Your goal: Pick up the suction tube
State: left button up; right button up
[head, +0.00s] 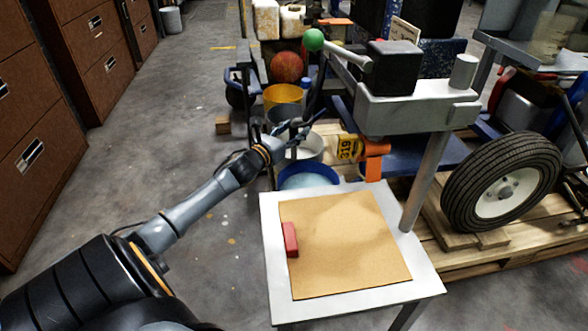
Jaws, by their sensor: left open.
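My left gripper (293,127) is open and reaches in from the left, above the group of buckets. A dark, thin tube (316,88) runs down behind the fingers from the grey machine arm; it may be the suction tube, but I cannot tell for sure. A short grey upright piece also shows between the fingers, over a white bucket (312,150). The fingers overlap these parts in the picture, and contact cannot be made out. My right gripper is not in view.
A white table (270,245) with a brown board (345,250) and a red block (290,239) stands in front. A blue-rimmed bucket (308,177) is behind it. A grey machine (415,105), a wheel (503,187) and pallets fill the right. Floor at left is clear.

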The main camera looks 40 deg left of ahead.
pick_arm(q)
jog(key=shift+w+r, duration=0.1)
jog(key=shift+w, duration=0.05)
grip_shut()
dwell(0.4)
